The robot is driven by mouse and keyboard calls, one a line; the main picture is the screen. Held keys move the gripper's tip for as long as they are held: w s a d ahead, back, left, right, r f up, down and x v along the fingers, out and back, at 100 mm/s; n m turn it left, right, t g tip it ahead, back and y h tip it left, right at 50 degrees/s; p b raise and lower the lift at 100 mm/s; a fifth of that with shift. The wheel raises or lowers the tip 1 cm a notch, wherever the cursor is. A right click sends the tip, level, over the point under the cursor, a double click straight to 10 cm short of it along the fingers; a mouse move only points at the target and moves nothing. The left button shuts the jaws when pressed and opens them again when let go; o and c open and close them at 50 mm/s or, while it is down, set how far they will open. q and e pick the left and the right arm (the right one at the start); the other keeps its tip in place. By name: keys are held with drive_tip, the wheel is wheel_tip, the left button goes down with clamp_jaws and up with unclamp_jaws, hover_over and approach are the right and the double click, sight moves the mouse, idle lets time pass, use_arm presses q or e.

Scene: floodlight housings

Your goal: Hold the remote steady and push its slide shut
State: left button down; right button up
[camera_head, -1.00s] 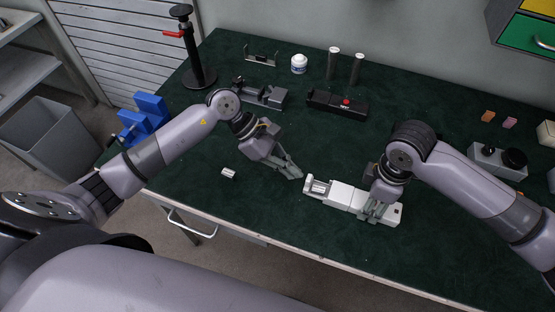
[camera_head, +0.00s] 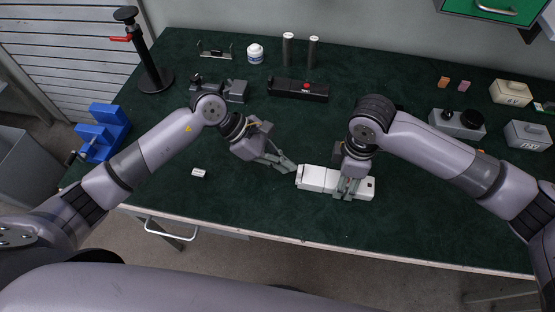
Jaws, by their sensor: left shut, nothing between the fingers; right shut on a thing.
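The white remote (camera_head: 325,181) lies on the dark green tabletop near the front edge. Its slide (camera_head: 303,176) is at the left end, and no open compartment shows there now. My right gripper (camera_head: 346,194) is shut across the remote's body, right of its middle. My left gripper (camera_head: 294,169) is shut and empty, its fingertips at the remote's left end, touching or nearly so. The fingers of my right gripper hide part of the remote.
A small pale part (camera_head: 199,173) lies left of my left gripper. A blue vise (camera_head: 103,130) is at the left edge.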

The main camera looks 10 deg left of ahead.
use_arm(q)
drive_tip(key=shift+d, duration=0.15)
use_arm(e)
drive_tip(key=shift+s+a, duration=0.1)
drive_tip(key=shift+a, duration=0.1)
use_arm(q)
drive_tip(key=a, duration=0.4)
drive_tip(key=shift+a, duration=0.4)
drive_tip(key=v, duration=0.9)
drive_tip(key=shift+r, duration=0.35)
drive_tip(key=shift+a, duration=0.1)
use_arm(e)
drive_tip(key=o, duration=1.3)
drive_tip(key=shift+d, duration=0.1)
